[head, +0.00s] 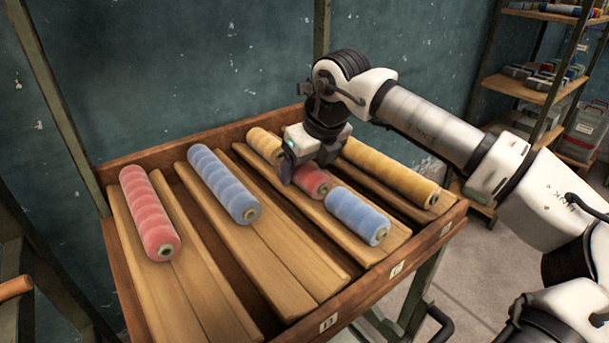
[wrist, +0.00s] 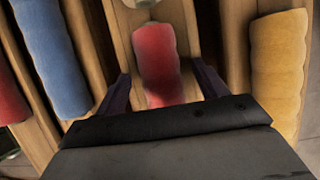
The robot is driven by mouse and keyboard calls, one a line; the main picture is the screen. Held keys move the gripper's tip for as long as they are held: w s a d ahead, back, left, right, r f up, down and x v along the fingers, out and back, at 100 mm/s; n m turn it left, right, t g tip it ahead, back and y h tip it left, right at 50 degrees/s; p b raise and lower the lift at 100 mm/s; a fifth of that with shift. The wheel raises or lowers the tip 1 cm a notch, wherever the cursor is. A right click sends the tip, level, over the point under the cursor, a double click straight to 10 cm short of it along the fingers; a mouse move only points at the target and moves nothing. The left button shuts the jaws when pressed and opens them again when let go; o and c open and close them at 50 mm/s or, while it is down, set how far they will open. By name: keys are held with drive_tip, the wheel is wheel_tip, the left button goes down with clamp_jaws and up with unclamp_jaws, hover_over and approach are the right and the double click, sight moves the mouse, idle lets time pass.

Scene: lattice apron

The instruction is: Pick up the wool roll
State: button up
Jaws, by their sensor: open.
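Several wool rolls lie on a slatted wooden rack. A short red roll (head: 313,181) lies in the middle lane, between a short yellow roll (head: 265,146) behind it and a short blue roll (head: 357,215) in front. My gripper (head: 298,174) is over this red roll and hides part of it. In the wrist view the red roll (wrist: 158,62) lies between the two spread dark fingers (wrist: 162,84), with wood showing on both sides of it. The gripper is open and holds nothing. The roll's near end is hidden by the gripper body.
A long red roll (head: 149,212) and a long blue roll (head: 223,184) lie in the left lanes. A long yellow roll (head: 390,171) lies to the right. The rack has a raised wooden rim (head: 330,314). Shelves (head: 543,85) stand at the back right.

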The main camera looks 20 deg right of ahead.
sight(306, 165)
drive_tip(key=shift+f, duration=0.2)
drive_tip(key=c, duration=1.1)
drive_tip(key=shift+r, duration=0.15)
wheel_tip(306, 165, up, 20)
drive_tip(key=p, duration=1.3)
drive_tip(key=shift+r, duration=0.15)
